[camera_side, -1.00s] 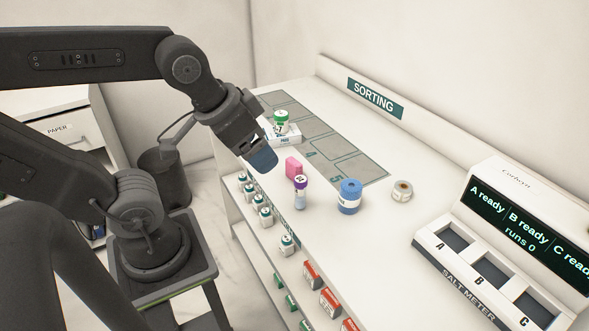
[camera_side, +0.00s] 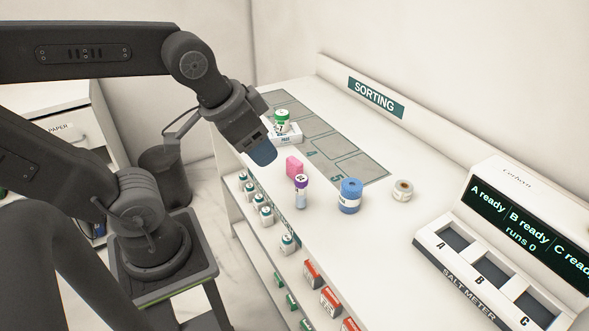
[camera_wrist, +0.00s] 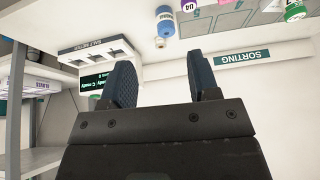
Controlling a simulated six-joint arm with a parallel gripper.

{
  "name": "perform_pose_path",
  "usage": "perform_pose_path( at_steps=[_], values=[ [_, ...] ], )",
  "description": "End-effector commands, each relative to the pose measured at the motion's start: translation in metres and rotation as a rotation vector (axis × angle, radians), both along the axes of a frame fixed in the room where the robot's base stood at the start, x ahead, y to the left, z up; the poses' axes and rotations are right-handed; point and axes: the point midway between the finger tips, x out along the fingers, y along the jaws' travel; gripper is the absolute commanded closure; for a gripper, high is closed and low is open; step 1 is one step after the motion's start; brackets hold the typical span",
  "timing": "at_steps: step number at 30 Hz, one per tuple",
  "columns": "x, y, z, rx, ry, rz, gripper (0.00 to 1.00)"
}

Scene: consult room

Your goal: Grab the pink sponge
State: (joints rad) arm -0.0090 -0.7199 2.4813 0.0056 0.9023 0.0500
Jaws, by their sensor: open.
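The pink sponge (camera_side: 294,167) stands on the white counter, behind a purple-capped vial (camera_side: 300,191) in the side view. In the wrist view a small pink patch (camera_wrist: 244,4) shows at the top edge, partly cut off. My gripper (camera_side: 262,153) hangs above the counter, left of the sponge and apart from it. In the wrist view its two blue-padded fingers (camera_wrist: 165,85) are spread apart with nothing between them.
The salt meter (camera_side: 497,262) is at the right. Bottles and red boxes line the shelves below.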

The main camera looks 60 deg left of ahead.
Motion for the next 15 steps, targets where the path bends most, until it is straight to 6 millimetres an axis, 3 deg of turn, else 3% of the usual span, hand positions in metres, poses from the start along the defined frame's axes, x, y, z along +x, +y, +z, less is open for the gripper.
perform_pose_path(
  at_steps=[8,15],
  values=[
    [0.065,0.036,-0.010,0.242,0.192,-0.389,0.45],
    [0.127,0.087,-0.048,0.388,0.393,-0.862,0.45]
  ],
)
